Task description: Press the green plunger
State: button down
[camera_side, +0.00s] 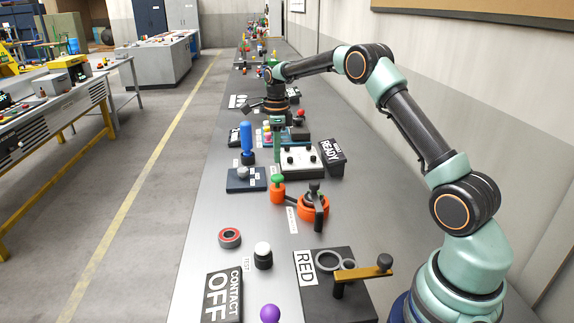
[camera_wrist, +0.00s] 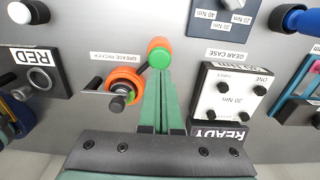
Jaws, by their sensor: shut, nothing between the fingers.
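The green plunger (camera_side: 277,179) is a round green knob on top of an orange upright cylinder (camera_side: 277,194). In the wrist view the plunger (camera_wrist: 160,59) faces the camera, with orange showing beyond it. My gripper (camera_side: 277,168) points down with its teal fingers together and empty, their tips at or just above the plunger. In the wrist view my gripper (camera_wrist: 159,80) has its fingertips close to the plunger's near edge. I cannot tell if they touch it.
An orange round base with a black crank (camera_side: 314,207) stands right beside the plunger. A white gear case (camera_side: 301,161) and a READY block (camera_side: 331,157) stand behind it.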

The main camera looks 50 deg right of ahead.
aim_at(278, 176)
notch_tip(278, 176, up, 7)
dwell(0.3)
dwell(0.5)
jog(key=s+a+r+n+t, duration=0.3)
jog(key=s+a+r+n, duration=0.65)
jog(key=n, duration=0.35)
jog(key=s+a+f+n+t, duration=0.1)
jog(key=s+a+f+n, duration=0.1)
jog(key=s+n, duration=0.4)
jog(key=s+a+f+n+t, duration=0.1)
jog(key=s+a+f+n, duration=0.1)
jog(key=s+a+n, duration=0.3)
jog(key=s+n, duration=0.2)
jog(key=n, duration=0.1)
jog(key=shift+s+a+f+t, duration=0.3)
dwell(1.0)
